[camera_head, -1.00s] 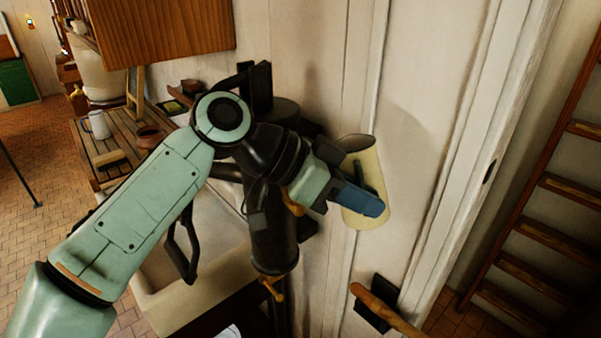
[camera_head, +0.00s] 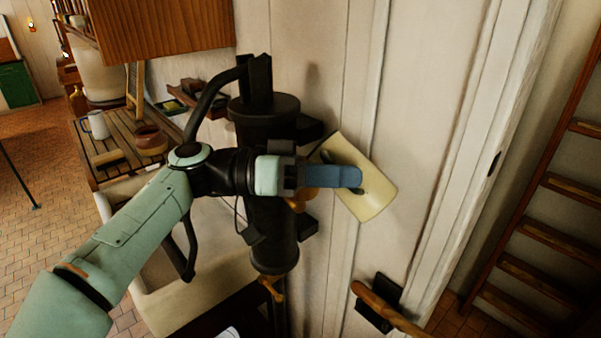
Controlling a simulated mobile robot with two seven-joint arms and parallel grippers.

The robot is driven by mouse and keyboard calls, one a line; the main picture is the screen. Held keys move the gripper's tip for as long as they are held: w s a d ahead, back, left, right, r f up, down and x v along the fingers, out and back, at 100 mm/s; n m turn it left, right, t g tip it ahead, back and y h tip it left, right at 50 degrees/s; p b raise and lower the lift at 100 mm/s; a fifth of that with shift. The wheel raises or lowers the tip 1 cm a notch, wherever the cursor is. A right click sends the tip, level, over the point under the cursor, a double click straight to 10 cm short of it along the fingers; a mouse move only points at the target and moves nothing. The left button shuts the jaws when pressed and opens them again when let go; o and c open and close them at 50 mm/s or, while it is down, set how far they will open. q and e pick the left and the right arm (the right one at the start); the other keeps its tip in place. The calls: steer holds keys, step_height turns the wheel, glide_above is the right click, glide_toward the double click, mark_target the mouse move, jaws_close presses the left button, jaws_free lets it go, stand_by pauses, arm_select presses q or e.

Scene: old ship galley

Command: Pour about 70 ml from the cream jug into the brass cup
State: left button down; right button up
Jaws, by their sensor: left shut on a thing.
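My left gripper (camera_head: 335,176) is shut on the cream jug (camera_head: 370,204), its blue fingers across the jug's side near a dark handle. The jug is tilted, with its top end to the upper left and its base to the lower right. It is held in the air in front of the pale panelled wall. Its inside and any liquid cannot be seen. I cannot make out a brass cup. My right gripper is not in view.
A black cylinder with a long handle (camera_head: 265,115) stands just behind my left arm. A pale sink (camera_head: 190,295) lies below. A slatted board (camera_head: 115,150) holds a white mug (camera_head: 98,124) and a brown pot (camera_head: 150,141). A ladder (camera_head: 560,185) stands right.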

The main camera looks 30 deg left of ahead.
arm_select(q)
steer(key=shift+a+r+h, duration=0.1)
steer(key=shift+r+h, duration=0.5)
steer(key=shift+r, duration=0.05)
steer(key=shift+w+h, duration=0.25)
steer(key=shift+h, duration=0.05)
steer(key=shift+a+r+h, duration=0.1)
steer(key=shift+r+h, duration=0.3)
steer(key=shift+w+r+m+g+h, duration=0.15)
steer(key=shift+m+g+h, duration=0.55)
steer(key=shift+m, duration=0.2)
steer(key=shift+a, duration=0.1)
steer(key=shift+s+a+m+g+h, duration=0.2)
steer(key=shift+m+g+h, duration=0.1)
steer(key=shift+m+h, duration=0.15)
